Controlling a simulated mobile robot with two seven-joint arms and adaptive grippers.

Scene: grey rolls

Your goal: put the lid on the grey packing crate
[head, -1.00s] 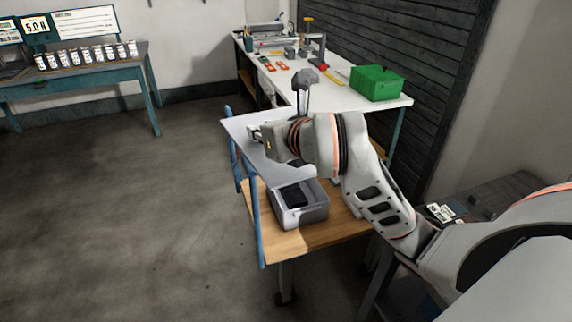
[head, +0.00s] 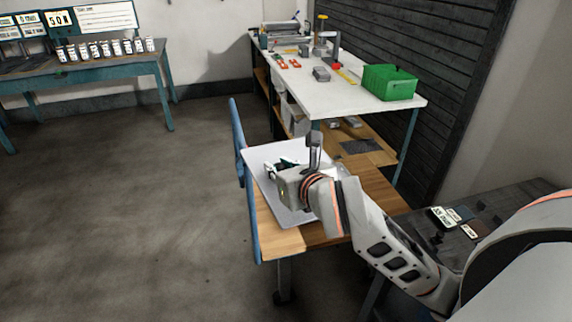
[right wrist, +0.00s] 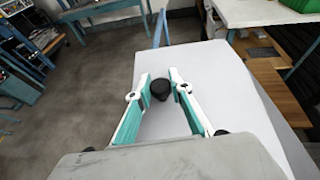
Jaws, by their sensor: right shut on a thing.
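The lid (head: 262,153) is a broad, flat, light grey panel with a dark knob (right wrist: 160,89) on top. In the right wrist view the lid (right wrist: 225,85) spreads out below my fingers. My right gripper (head: 284,167) is over the lid, and its teal-and-white fingers (right wrist: 160,92) are shut on the knob. The lid is over the wooden bench, a little tilted in the head view. The grey packing crate is hidden now behind the lid and my right arm, so I cannot tell whether the lid touches it. My left gripper is not in view.
The wooden bench (head: 280,243) has a blue rail (head: 240,135) along its left side. Behind it stands a white worktable (head: 350,97) with a green bin (head: 389,82) and tools. A dark table with small cards (head: 445,216) is at right. The floor at left is clear.

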